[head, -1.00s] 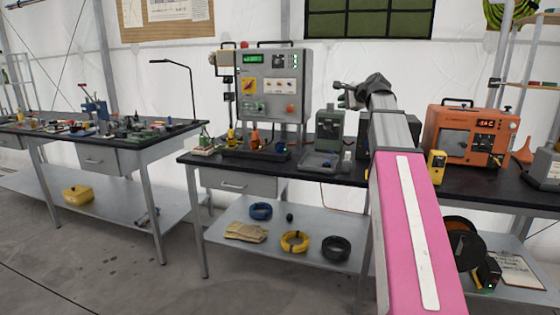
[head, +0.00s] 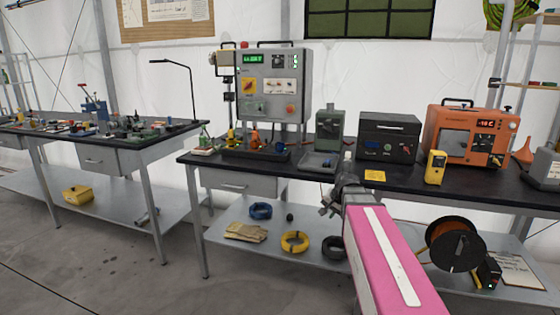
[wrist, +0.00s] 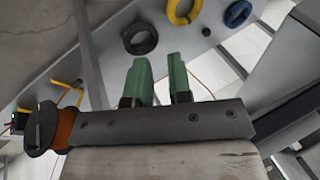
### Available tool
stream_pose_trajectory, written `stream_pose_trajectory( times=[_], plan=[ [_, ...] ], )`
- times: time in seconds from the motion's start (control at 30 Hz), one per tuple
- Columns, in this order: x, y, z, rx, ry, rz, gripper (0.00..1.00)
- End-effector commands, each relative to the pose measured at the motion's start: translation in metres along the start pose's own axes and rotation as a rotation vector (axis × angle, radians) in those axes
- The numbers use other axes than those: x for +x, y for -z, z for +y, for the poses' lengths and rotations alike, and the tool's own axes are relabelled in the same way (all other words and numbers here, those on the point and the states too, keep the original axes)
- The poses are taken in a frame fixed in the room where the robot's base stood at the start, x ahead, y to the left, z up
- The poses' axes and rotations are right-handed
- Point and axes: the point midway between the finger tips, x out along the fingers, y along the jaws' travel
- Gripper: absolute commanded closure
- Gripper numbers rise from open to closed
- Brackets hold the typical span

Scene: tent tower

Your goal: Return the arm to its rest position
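My gripper (wrist: 160,85) shows in the wrist view with two green fingers set apart and nothing visible between them. In the head view my gripper (head: 328,208) is small and dark, in front of the middle bench's edge and above its lower shelf. My pink and grey arm reaches up to it from the bottom right.
The middle bench (head: 400,184) carries a grey control cabinet (head: 270,85), a dark box (head: 388,137), a yellow meter (head: 436,167) and an orange unit (head: 470,133). Its lower shelf (head: 215,232) holds a yellow coil (head: 295,242), gloves (head: 246,232) and a cable reel (head: 453,244).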

Motion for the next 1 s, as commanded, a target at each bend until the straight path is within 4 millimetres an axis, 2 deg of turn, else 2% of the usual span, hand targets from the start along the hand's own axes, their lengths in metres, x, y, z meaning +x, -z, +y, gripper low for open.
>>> stream_pose_trajectory(
  times=[0.03, 0.2, 0.4, 0.5, 0.7, 1.0],
  plan=[
    [0.013, -0.020, 0.013, -0.040, -0.034, -0.024, 0.81],
    [0.049, -0.071, 0.052, -0.198, -0.143, -0.100, 0.81],
    [0.079, -0.128, 0.097, -0.380, -0.254, -0.202, 0.81],
    [0.088, -0.149, 0.114, -0.450, -0.292, -0.244, 0.81],
    [0.096, -0.170, 0.131, -0.525, -0.331, -0.289, 0.81],
    [0.096, -0.171, 0.132, -0.532, -0.334, -0.292, 0.81]
  ],
)
